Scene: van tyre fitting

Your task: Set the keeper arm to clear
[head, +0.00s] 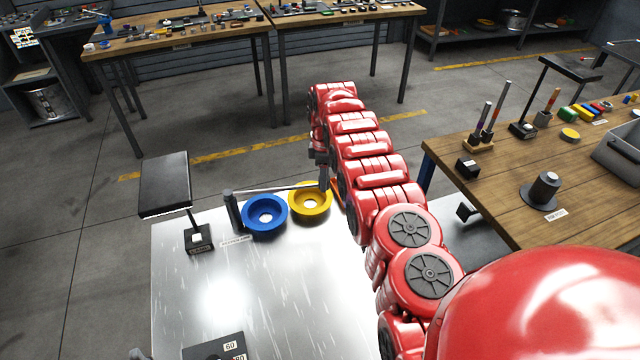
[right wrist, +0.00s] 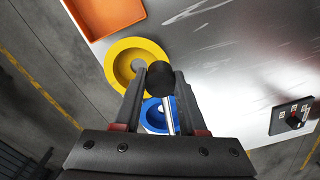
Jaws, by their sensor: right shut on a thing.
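The keeper arm (head: 275,190) is a thin metal rod that runs from a dark post (head: 233,212) on the metal table, behind the blue ring and towards the yellow ring. Its black knob (right wrist: 161,78) shows between the fingers in the right wrist view. My right gripper (head: 323,182) points down at the rod's free end and is shut on the knob. The blue ring (head: 251,221) and the yellow ring (head: 322,210) lie side by side on the table. In the right wrist view the fingers partly hide the blue ring (right wrist: 152,108). My left gripper is not visible.
An orange tray (right wrist: 108,14) lies near the yellow ring. A black panel on a stand (head: 199,238) is left of the post. A dial box (head: 212,349) sits at the table's near edge. A wooden bench (head: 500,190) is on the right. The table's middle is clear.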

